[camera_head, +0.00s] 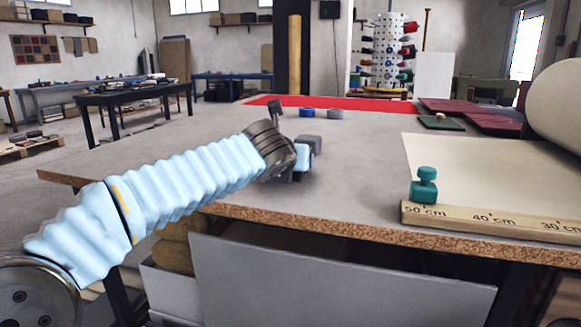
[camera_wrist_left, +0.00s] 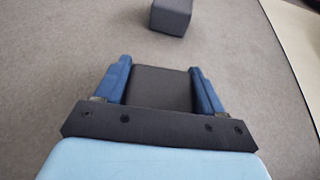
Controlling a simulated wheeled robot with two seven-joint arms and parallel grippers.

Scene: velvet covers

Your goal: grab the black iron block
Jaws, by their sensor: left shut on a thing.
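My left gripper (camera_wrist_left: 162,85) is shut on a dark, near-black block (camera_wrist_left: 160,90), its blue fingers against two opposite sides. This looks like the black iron block. A second dark grey block (camera_wrist_left: 171,17) lies ahead of the fingers, apart from them, at the top of the left wrist view. In the head view my left gripper (camera_head: 302,157) is low over the table near its front edge. A dark grey block (camera_head: 310,141) shows at its fingers; I cannot tell there how high it is. My right gripper is not in view.
The grey table (camera_head: 350,190) has a wooden front edge. Farther back are a dark upright piece (camera_head: 274,107), a blue piece (camera_head: 307,113) and a grey piece (camera_head: 335,114).

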